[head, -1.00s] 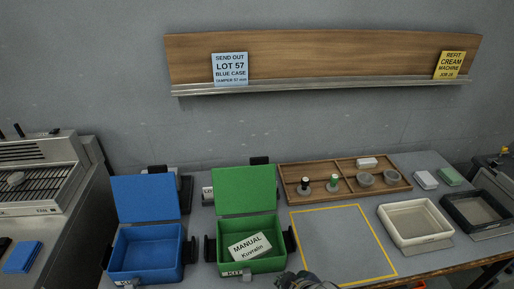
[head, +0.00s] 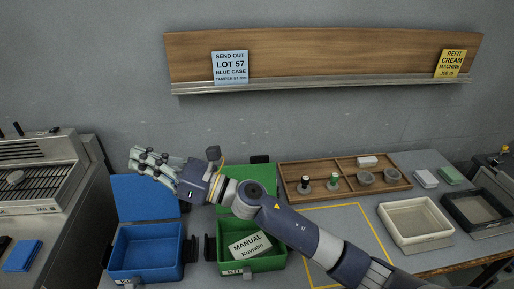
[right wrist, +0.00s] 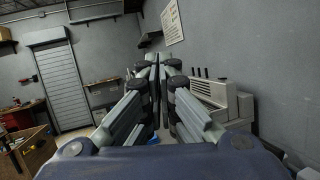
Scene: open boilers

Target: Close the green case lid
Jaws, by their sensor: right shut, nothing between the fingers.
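The green case stands on the table with its lid (head: 262,172) up and open. A white card reading "MANUAL Kuvrain" (head: 250,245) lies in the green case body (head: 270,262). My right gripper (head: 138,160) is shut and empty. It is in front of the upper part of the blue lid, to the left of the green lid. In the right wrist view the fingers (right wrist: 155,75) are together with nothing between them. My left gripper is not in view.
An open blue case (head: 146,258) stands left of the green one, its lid (head: 140,200) up. A wooden tray (head: 318,172) holds small parts behind a yellow-outlined area (head: 378,232). A cream bin (head: 415,235) and a black bin (head: 478,212) stand at right.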

